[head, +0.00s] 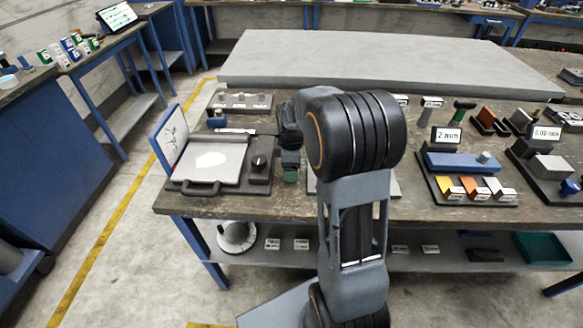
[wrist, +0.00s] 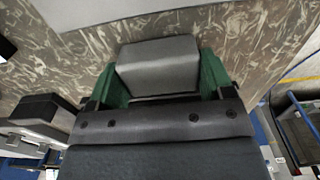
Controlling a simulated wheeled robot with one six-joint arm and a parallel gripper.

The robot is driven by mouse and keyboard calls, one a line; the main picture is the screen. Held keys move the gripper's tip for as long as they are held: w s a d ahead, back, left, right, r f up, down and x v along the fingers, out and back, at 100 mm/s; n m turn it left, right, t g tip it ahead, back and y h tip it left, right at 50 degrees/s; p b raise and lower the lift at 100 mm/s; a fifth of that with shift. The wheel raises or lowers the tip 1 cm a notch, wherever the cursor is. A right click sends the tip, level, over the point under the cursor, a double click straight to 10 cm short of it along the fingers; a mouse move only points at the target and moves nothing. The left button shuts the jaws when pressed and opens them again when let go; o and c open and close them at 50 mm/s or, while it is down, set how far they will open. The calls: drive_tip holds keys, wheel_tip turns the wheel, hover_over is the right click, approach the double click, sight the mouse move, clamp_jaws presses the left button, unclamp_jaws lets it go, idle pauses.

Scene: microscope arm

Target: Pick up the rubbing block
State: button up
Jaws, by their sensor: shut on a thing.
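The rubbing block, a small grey block (wrist: 158,66), sits between the jaws of my gripper (head: 290,150), with green on both sides of it. In the head view a small green and dark piece (head: 291,168) shows under my gripper. My gripper is shut on the block, just right of the flat plate device with the black knob. I cannot tell whether the block touches the bench. My arm hides part of the bench behind it.
The plate device (head: 212,160) with a black handle and knob (head: 258,162) stands close on the left. To the right are a blue block (head: 462,161) on a dark tray, coloured labelled pieces (head: 470,186) and number signs (head: 446,137). A large grey slab (head: 380,62) lies behind.

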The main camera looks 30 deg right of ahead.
drive_tip(key=shift+r, duration=0.55)
wheel_tip(320, 180, up, 2)
drive_tip(key=shift+r+p, duration=0.25)
drive_tip(key=shift+p, duration=0.05)
drive_tip(key=s+a+r, duration=0.1)
drive_tip(key=s+r, duration=0.8)
drive_tip(key=s, duration=0.5)
drive_tip(key=shift+r, duration=0.2)
